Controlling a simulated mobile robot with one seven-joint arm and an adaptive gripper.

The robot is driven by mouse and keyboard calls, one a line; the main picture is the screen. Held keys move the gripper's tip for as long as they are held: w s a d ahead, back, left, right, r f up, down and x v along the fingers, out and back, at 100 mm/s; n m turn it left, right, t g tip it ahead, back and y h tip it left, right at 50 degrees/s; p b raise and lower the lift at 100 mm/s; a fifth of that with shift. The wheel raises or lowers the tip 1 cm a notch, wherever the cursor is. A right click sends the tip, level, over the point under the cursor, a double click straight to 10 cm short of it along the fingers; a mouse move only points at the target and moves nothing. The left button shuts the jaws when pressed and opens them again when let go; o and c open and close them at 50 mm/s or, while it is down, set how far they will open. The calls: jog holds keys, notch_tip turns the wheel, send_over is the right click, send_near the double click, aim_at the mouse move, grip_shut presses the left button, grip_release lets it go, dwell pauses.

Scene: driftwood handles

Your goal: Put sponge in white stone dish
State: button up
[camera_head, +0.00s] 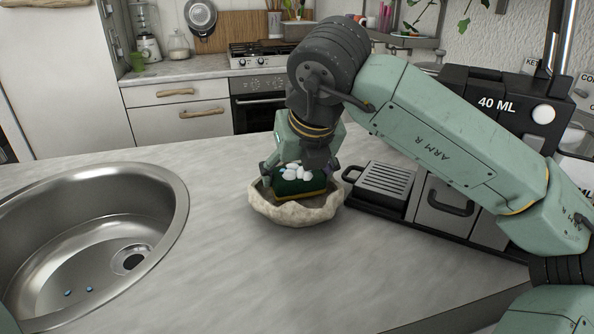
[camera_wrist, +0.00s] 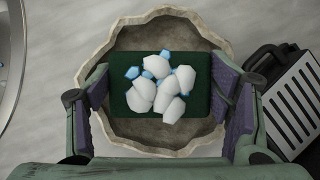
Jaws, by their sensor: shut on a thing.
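The white stone dish (camera_head: 297,213) stands on the counter to the right of the sink, and its rough rim also shows in the wrist view (camera_wrist: 215,29). The sponge (camera_head: 312,186) is dark green on top with a yellow lower layer. It lies within the dish's rim, and in the wrist view its green face (camera_wrist: 202,68) is seen from above. I cannot tell whether it touches the dish floor. Several white and blue pieces (camera_wrist: 180,84) rest on top of it. My gripper (camera_wrist: 166,97) is shut on the sponge, with a purple-padded finger at each side.
A metal sink (camera_head: 165,215) is set into the counter at left. A black tray with a ridged grill pan (camera_head: 385,180) stands close to the dish's right side. A black 40 ML machine (camera_head: 480,110) is behind my arm. The counter in front of the dish is clear.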

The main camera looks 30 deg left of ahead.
jog(key=shift+f, duration=0.55)
jog(key=shift+f, duration=0.1)
jog(key=shift+f, duration=0.15)
jog(key=o, duration=0.7)
jog(key=shift+r, duration=0.25)
jog(key=shift+d+r, duration=0.1)
jog(key=shift+r, duration=0.1)
jog(key=b+v, duration=0.1)
jog(key=v, duration=1)
jog(key=shift+s+d+r, duration=0.15)
jog(key=shift+s+r, duration=0.05)
jog(key=shift+r, duration=0.05)
